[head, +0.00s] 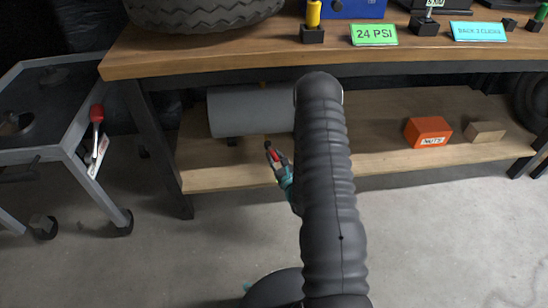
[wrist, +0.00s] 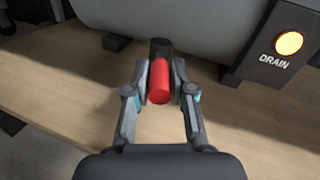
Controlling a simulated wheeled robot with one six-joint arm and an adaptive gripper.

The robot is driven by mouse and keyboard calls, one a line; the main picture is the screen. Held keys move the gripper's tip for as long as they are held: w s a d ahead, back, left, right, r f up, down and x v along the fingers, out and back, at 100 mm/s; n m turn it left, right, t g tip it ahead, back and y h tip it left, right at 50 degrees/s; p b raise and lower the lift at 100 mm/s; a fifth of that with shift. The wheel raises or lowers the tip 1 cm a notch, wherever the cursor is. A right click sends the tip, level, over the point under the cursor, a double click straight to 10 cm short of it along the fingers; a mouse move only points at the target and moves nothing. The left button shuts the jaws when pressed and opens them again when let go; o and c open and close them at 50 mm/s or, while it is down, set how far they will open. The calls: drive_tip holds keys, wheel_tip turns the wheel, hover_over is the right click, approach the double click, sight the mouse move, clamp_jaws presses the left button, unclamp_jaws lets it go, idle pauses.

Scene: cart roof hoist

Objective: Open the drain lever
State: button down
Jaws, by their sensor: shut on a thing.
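The drain lever (wrist: 160,75) has a red grip with a black end and juts out from below the grey tank (wrist: 180,18). In the wrist view my gripper (wrist: 159,96) has one finger pressed on each side of the red grip. In the head view the tank (head: 250,111) lies on the lower shelf, and my gripper (head: 277,158) is at the shelf's front edge below it, with a bit of red between its fingers. My arm hides the tank's right end there. The lever's pivot is hidden.
A black panel marked DRAIN (wrist: 285,50) with a lit yellow lamp is right of the lever. An orange NUTS box (head: 428,131) and a wooden block (head: 485,132) sit on the shelf (head: 370,160). A grey cart (head: 60,130) with a red-knobbed lever stands left. The workbench top (head: 200,55) overhangs.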

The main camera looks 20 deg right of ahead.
drive_tip(key=c, duration=1)
unclamp_jaws()
drive_tip(key=shift+w+r, duration=0.1)
drive_tip(key=shift+o, duration=0.2)
drive_tip(key=s, duration=1.2)
drive_tip(key=shift+d, duration=0.25)
